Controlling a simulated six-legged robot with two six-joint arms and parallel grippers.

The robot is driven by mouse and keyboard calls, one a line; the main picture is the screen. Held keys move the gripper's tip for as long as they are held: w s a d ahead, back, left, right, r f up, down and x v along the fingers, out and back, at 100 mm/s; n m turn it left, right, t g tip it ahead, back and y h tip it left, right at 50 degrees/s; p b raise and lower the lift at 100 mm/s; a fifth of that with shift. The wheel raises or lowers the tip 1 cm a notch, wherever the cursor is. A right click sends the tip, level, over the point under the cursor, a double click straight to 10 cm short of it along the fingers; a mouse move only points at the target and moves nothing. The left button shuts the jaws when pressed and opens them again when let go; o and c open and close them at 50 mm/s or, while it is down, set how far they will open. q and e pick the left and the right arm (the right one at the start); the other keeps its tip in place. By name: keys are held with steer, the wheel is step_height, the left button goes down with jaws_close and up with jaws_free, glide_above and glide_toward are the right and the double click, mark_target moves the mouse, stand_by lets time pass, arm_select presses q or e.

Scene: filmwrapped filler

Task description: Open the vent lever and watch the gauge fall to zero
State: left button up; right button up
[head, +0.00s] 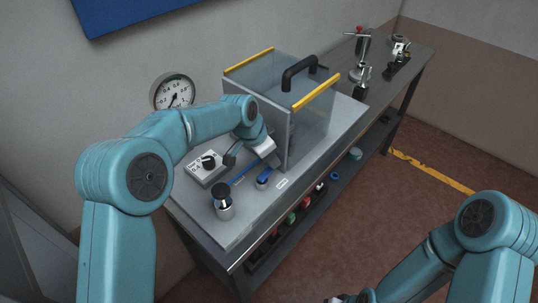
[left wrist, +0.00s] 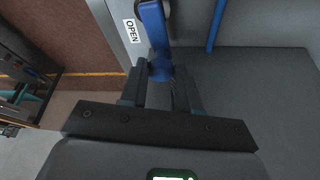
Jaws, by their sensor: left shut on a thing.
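The vent lever is a blue handle (head: 263,177) low at the front of the clear-walled box (head: 310,120). In the left wrist view the blue lever (left wrist: 152,25) runs down between my fingers, beside a white OPEN label (left wrist: 132,31). My left gripper (head: 271,166) is shut on the lever; it also shows in the left wrist view (left wrist: 160,82). The round gauge (head: 174,92) hangs on the wall behind the bench; its needle is too small to read surely. My right gripper (head: 348,298) is cut off at the bottom edge, away from the bench.
A small control box with a black knob (head: 208,162) and a metal pot with a black top (head: 222,202) stand near the lever. A thin blue tube (head: 244,173) crosses the bench top. Metal stands (head: 360,72) are at the far end. The floor at right is clear.

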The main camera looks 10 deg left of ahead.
arm_select(q)
steer(key=shift+r, duration=0.1)
steer(key=o, duration=1)
steer(key=shift+o, duration=0.2)
steer(key=b+v, duration=0.1)
steer(key=v, duration=1.5)
steer(key=shift+s, duration=0.2)
steer(key=shift+a+r, duration=0.1)
steer(key=shift+r, duration=0.05)
steer(key=shift+c, duration=1.4)
steer(key=shift+s, duration=0.1)
